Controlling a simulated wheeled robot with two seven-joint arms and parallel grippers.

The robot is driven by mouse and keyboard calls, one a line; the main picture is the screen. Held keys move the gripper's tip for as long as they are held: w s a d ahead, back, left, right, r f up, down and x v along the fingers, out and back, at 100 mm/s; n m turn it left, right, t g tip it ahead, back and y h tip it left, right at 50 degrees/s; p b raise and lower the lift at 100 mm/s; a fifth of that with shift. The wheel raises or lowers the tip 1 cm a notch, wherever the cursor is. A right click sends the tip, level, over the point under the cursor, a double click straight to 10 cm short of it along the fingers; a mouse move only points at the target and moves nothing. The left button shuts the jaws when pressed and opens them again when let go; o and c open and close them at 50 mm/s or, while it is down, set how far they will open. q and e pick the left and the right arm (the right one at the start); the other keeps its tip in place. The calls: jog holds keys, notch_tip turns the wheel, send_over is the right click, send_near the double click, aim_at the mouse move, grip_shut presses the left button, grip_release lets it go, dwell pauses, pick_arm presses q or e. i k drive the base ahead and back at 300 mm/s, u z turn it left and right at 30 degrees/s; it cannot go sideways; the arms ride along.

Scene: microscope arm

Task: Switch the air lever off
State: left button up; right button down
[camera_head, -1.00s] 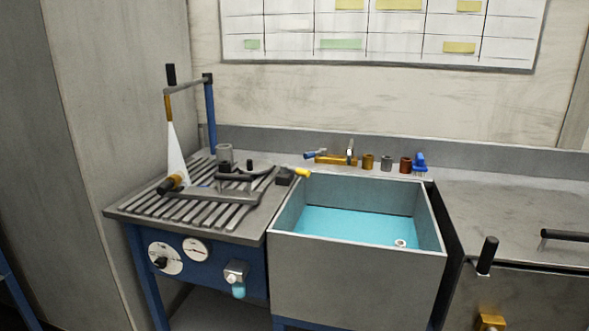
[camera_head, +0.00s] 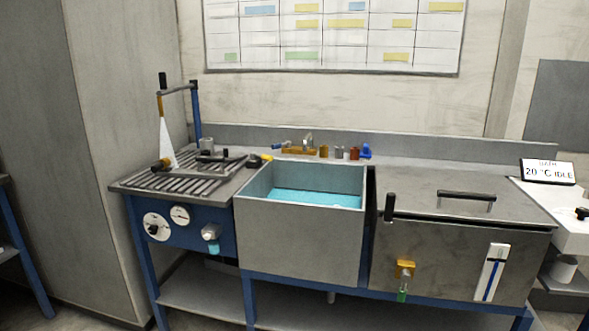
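No part is clearly marked as the air lever, so I cannot tell which it is. A dark upright handle (camera_head: 389,207) stands at the left front corner of the steel cabinet. Below it a brass fitting (camera_head: 404,268) with a green lower end sits on the cabinet's front. A blue panel (camera_head: 226,241) under the slatted bench top carries a round dial with a black knob (camera_head: 154,228), a gauge (camera_head: 180,215) and a pale fitting with a cyan end (camera_head: 211,235). A brass tap (camera_head: 298,150) with a blue-tipped handle is behind the sink. Neither gripper is in view.
The steel sink (camera_head: 300,237) holds cyan liquid. The slatted bench top (camera_head: 215,190) bears a jointed blue-post arm (camera_head: 197,112) with a white cone and dark tools. A display (camera_head: 547,171) reads 20 °C IDLE at right. The cabinet top (camera_head: 420,185) is mostly clear.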

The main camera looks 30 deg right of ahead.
aim_at(254, 156)
jog(key=u, duration=0.05)
jog(key=k, duration=0.2)
jog(key=z, duration=1)
jog(key=i, duration=1.95)
jog(key=u, duration=0.9)
